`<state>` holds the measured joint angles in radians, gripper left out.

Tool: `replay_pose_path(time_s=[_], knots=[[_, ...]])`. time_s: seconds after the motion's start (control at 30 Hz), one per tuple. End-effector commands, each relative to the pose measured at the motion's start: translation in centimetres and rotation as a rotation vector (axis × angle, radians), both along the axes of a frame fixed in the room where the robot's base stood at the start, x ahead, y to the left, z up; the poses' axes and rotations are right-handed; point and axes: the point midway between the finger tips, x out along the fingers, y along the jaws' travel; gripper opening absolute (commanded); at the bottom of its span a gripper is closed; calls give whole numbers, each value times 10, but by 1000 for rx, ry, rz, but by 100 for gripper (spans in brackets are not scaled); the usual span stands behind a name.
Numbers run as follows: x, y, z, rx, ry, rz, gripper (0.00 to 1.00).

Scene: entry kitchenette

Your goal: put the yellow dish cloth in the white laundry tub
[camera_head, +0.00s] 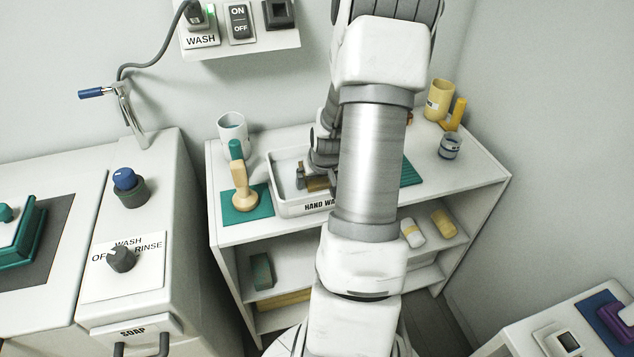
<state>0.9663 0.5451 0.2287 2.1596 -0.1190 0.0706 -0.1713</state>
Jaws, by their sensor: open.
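The white tub (290,209), its front lettered "HAND WA", stands on the top of the white shelf unit, its right part hidden behind my arm. My gripper (308,181) is low over the tub, partly hidden by my own arm. It is open. A small yellow-brown patch (318,184) shows inside the tub right at the fingers; I cannot tell for sure that it is the yellow dish cloth, or whether the fingers touch it. A rolled yellow item (443,222) lies on the shelf below, at the right.
At the right are a yellow cup (438,100) and a small jar (450,147).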

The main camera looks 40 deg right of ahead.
Motion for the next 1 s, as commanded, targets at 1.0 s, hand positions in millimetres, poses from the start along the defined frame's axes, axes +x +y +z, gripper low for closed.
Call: replay_pose_path(time_s=[1.0], knots=[[-40, 22, 114, 0, 0, -1, 100]])
